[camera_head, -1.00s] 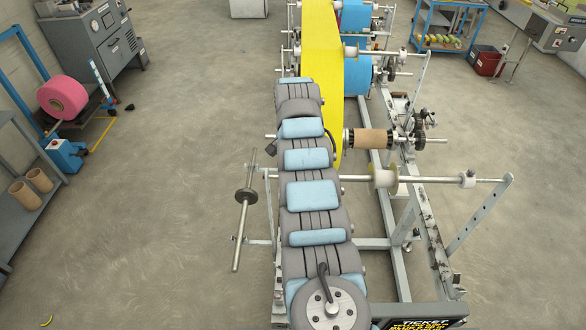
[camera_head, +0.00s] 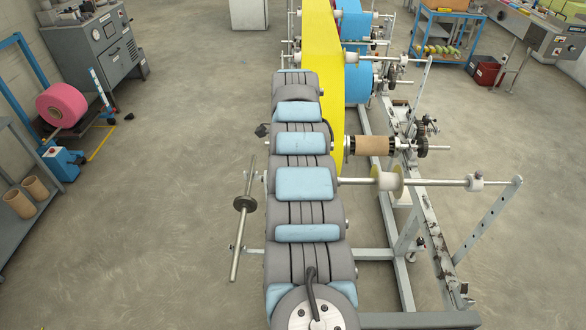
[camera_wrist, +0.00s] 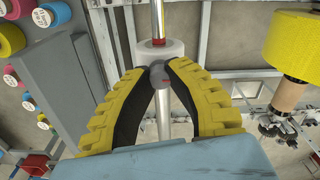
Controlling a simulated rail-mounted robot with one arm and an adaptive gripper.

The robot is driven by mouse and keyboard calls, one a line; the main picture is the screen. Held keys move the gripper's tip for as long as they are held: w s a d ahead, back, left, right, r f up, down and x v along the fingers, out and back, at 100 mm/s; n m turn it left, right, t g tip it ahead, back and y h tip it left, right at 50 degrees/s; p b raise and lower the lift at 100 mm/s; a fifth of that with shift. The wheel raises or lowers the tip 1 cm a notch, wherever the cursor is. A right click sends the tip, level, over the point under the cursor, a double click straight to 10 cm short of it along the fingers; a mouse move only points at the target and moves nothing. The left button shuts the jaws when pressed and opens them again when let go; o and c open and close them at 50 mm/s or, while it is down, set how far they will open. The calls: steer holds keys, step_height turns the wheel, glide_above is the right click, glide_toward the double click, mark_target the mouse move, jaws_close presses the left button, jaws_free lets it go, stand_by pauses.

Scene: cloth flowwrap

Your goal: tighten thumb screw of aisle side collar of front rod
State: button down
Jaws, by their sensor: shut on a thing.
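My gripper (camera_wrist: 158,74) has two yellow ribbed fingers with black inner pads. In the wrist view its fingertips are closed on a small dark grey thumb screw (camera_wrist: 158,79). The screw sits on a pale cylindrical collar (camera_wrist: 158,50) around a metal rod, with a red band just beyond it. Part of the screw is hidden between the fingertips. In the head view my arm hides the gripper and the gripped collar. The front rod (camera_head: 435,182) runs out to the right from behind my arm, with a cream flanged spool (camera_head: 387,182) and another collar (camera_head: 476,181) near its right end.
A yellow web (camera_head: 321,60) rises beyond my arm. A brown core (camera_head: 374,146) sits on a shaft behind the front rod. A short rod with a dark disc (camera_head: 244,203) stands close left of my arm. The floor at left is open.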

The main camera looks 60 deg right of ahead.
steer(key=m, duration=0.4)
steer(key=shift+m, duration=2.8)
steer(key=c, duration=0.9)
jaws_free()
steer(key=shift+c, duration=0.2)
steer(key=shift+r, duration=3.75)
